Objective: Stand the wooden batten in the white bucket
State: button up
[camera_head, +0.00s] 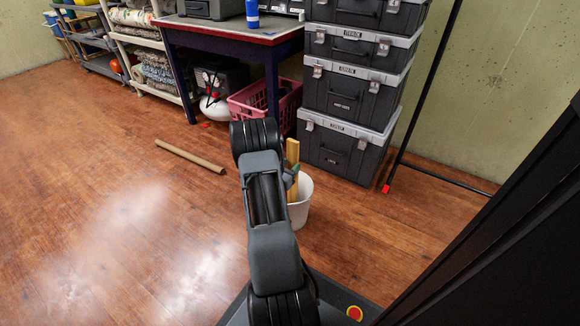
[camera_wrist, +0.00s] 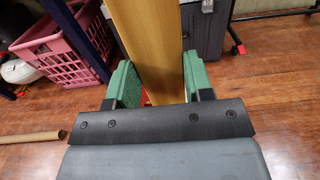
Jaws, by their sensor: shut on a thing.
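The wooden batten (camera_head: 293,152) is a yellowish plank standing about upright, partly hidden behind my arm. In the wrist view the batten (camera_wrist: 147,40) runs between the green finger pads. My gripper (camera_wrist: 158,80) is shut on it. In the head view my gripper (camera_head: 290,179) is mostly hidden by my own arm, beside the batten. The white bucket (camera_head: 302,213) stands on the floor, partly behind my arm. The batten's lower part overlaps the bucket's mouth in the head view. Its bottom end is hidden, so I cannot tell whether it rests on the bucket's bottom.
Stacked black cases (camera_head: 346,148) stand just behind the bucket. A pink crate (camera_head: 248,105) sits under the workbench (camera_head: 225,36). A brown tube or rod (camera_head: 190,160) lies on the floor to the left. A black stand leg (camera_head: 420,105) rises at right.

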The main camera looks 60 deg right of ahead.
jog(key=o, duration=1.1)
jog(key=shift+c, duration=0.2)
jog(key=a+p, duration=0.4)
jog(key=a, duration=1)
jog(key=shift+w+d, duration=0.1)
